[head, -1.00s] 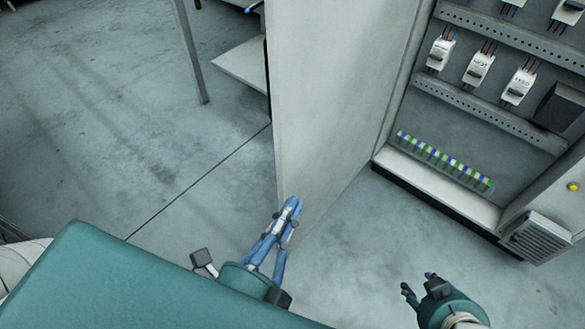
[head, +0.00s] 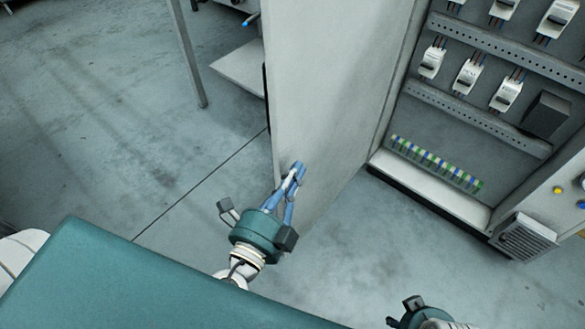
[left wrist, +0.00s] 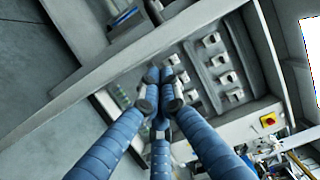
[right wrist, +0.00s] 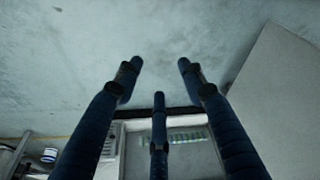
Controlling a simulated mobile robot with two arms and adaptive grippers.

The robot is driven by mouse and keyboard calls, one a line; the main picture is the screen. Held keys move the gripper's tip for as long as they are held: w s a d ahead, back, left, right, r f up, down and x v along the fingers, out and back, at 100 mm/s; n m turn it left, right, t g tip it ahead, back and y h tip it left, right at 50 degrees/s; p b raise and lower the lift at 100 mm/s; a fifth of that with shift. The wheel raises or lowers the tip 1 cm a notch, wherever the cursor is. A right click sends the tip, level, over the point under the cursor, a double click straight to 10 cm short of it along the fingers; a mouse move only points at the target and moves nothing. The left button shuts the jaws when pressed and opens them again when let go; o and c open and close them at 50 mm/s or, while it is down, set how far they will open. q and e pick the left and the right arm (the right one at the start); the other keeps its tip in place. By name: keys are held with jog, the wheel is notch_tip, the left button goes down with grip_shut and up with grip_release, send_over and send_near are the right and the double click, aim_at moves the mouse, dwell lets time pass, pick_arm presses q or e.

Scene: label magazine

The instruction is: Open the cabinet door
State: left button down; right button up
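The cabinet door (head: 325,90) is a tall pale grey panel. It stands swung wide, and the cabinet interior (head: 440,125) beside it is exposed. My left gripper (head: 297,172) is at the lower part of the door's inner side; whether it touches the panel I cannot tell. Its blue fingers are drawn together with nothing seen between them, also in the left wrist view (left wrist: 158,78). My right gripper (head: 410,310) is low in the head view, away from the door, its fingers mostly hidden there. The right wrist view shows its fingers (right wrist: 160,72) spread and empty.
Inside the cabinet are breakers (head: 467,76) and a row of green, blue and white terminals (head: 436,163). A vented box (head: 522,238) sticks out at right. A table leg (head: 188,55) stands behind the door. The floor (head: 340,255) in front is clear.

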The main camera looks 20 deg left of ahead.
pick_arm(q)
jog(key=shift+w+a, duration=0.1)
jog(key=shift+a, duration=0.15)
pick_arm(e)
jog(key=shift+f, duration=0.15)
